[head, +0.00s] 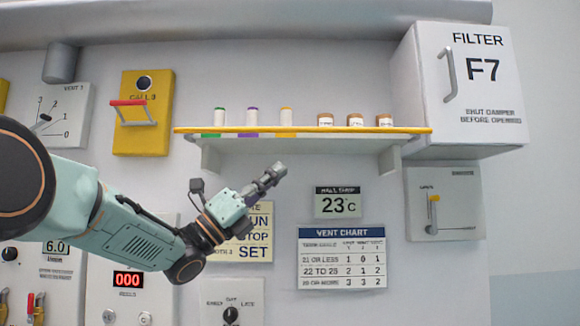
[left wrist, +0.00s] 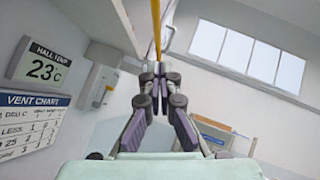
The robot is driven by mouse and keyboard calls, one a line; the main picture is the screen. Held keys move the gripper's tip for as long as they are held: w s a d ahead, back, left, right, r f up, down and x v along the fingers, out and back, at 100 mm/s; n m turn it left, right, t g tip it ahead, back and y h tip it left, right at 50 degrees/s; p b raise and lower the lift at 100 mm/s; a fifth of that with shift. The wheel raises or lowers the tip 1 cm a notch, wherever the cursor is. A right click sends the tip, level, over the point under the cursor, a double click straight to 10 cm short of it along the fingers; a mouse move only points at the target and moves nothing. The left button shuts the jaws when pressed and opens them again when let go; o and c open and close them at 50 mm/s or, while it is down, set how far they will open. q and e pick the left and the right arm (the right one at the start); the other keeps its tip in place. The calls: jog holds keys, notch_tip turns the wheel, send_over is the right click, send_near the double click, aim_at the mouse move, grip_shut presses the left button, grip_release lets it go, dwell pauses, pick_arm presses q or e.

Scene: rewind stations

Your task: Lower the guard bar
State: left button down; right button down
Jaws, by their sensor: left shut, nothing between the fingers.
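A yellow bar (head: 303,130), which looks like the guard bar, runs along the front edge of the white wall shelf (head: 290,145). Small spools and brown-capped jars stand behind it. My left gripper (head: 274,172) is below the shelf, apart from the bar, with its fingers shut and empty. In the left wrist view the yellow bar (left wrist: 156,28) runs away upward beyond the shut fingertips (left wrist: 158,70). Whether they touch it cannot be told from that view alone. My right gripper is not in view.
A white filter box (head: 465,90) juts out at the shelf's right end. A yellow call box (head: 143,110) with a red-ended handle is at the left. A temperature display (head: 338,202) and vent chart (head: 341,257) hang below the shelf. The space in front of the shelf looks clear.

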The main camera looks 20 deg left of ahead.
pick_arm(q)
jog(key=shift+v, duration=0.75)
